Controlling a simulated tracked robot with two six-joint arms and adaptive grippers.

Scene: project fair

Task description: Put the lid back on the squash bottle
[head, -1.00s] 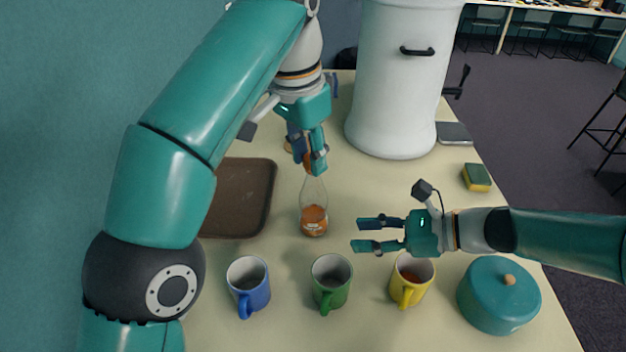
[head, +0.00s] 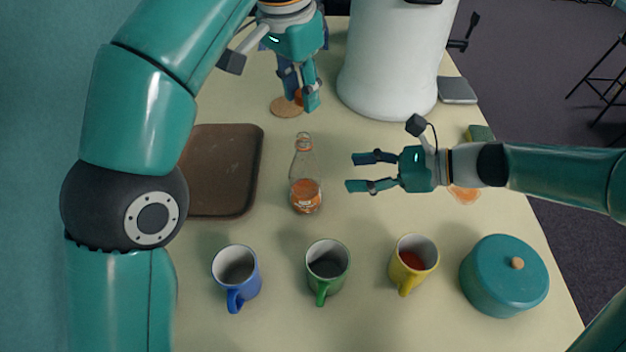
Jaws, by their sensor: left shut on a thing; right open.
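The squash bottle (head: 305,190) stands upright on the table, clear with orange squash in its lower part. Its mouth is open. My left gripper (head: 300,103) is behind the bottle in the head view, apart from its neck. It is shut on the orange lid (head: 298,97), which its fingers partly hide. A round cork coaster (head: 280,108) lies below this gripper. My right gripper (head: 354,173) is open and empty, to the right of the bottle, with its fingers pointing left.
A brown tray (head: 222,205) lies left of the bottle. Blue (head: 238,268), green (head: 326,270) and yellow (head: 412,262) mugs stand in front, beside a teal lidded pot (head: 500,280). A white container (head: 385,70) stands behind. An orange patch (head: 464,195) shows under my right arm.

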